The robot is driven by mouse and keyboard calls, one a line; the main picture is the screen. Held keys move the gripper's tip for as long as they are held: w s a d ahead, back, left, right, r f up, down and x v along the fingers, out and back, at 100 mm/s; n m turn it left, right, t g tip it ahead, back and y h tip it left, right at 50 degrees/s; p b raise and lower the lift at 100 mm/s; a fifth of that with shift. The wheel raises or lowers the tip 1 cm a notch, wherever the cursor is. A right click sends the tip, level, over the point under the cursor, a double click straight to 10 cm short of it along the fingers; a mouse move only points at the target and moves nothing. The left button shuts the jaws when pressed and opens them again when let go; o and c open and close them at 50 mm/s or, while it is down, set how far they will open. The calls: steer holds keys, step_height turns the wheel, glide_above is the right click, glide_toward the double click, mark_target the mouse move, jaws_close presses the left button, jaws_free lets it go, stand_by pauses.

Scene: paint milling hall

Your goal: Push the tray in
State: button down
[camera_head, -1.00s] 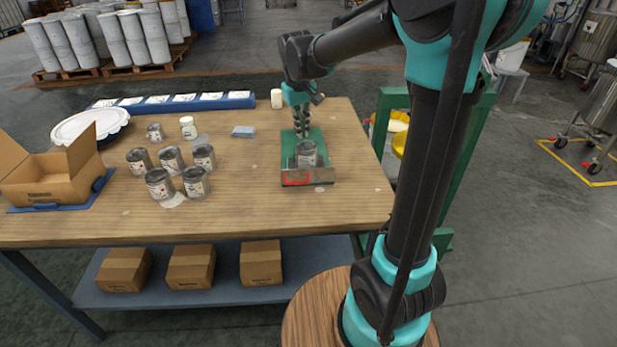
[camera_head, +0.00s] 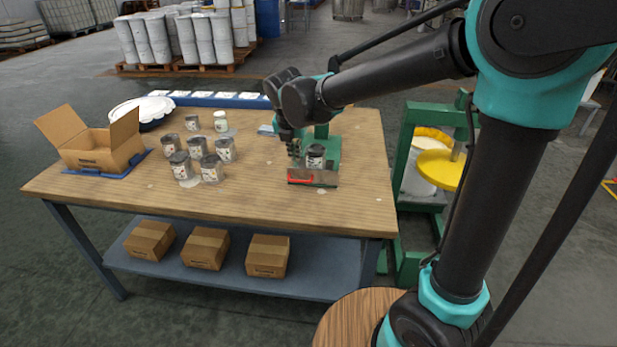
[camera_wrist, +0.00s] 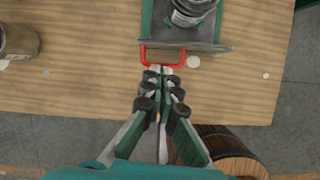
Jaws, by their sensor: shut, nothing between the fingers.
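The grey tray (camera_head: 325,179) with a red handle (camera_head: 306,182) sits in a green stand (camera_head: 331,147) at the table's right side. A grey can (camera_head: 316,156) stands upright over the tray. In the wrist view the can (camera_wrist: 190,14), the tray's front edge (camera_wrist: 215,46) and the red handle (camera_wrist: 163,55) lie just beyond my fingertips.
Several cans (camera_head: 198,148) and a white-lidded jar (camera_head: 220,121) stand left of the stand. An open carton (camera_head: 98,146) is at the far left. A green frame with a yellow disc (camera_head: 438,168) stands right of the table. The tabletop before the tray is clear.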

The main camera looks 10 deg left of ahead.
steer(key=shift+n, duration=0.8)
steer(key=x, duration=0.9)
steer(key=shift+s+a+f, duration=0.1)
steer(key=shift+f, duration=0.4)
